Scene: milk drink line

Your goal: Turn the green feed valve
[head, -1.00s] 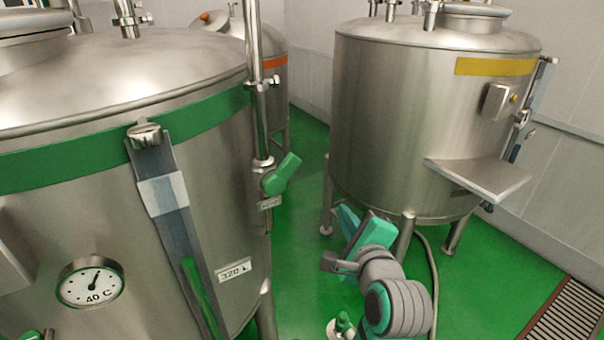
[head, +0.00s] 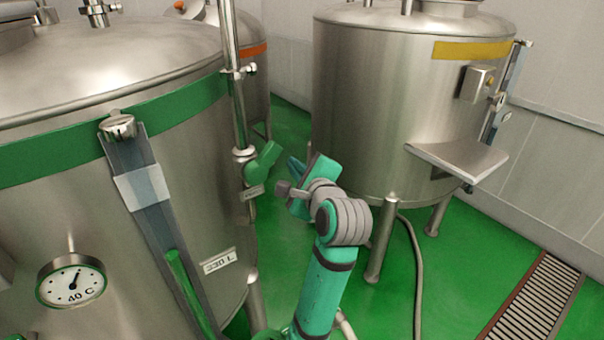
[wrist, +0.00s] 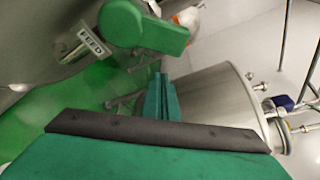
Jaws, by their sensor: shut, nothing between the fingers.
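The green feed valve handle (head: 263,163) sits on the vertical steel pipe beside the green-banded tank in the head view. It points up and to the right. In the wrist view the green handle (wrist: 148,30) lies at the top, with a FEED label (wrist: 86,46) beside it. My gripper (head: 297,170) is just right of the handle in the head view, with a small gap seen between them. In the wrist view the gripper's teal fingers (wrist: 161,98) are together with nothing held, below the handle. I cannot tell the gap in depth.
The green-banded tank (head: 120,230) fills the left, with a dial and a sight gauge. A yellow-banded tank (head: 370,110) with a steel shelf (head: 458,160) stands behind my arm. A hose (head: 417,270) runs down to the green floor. A drain grate (head: 535,295) lies at lower right.

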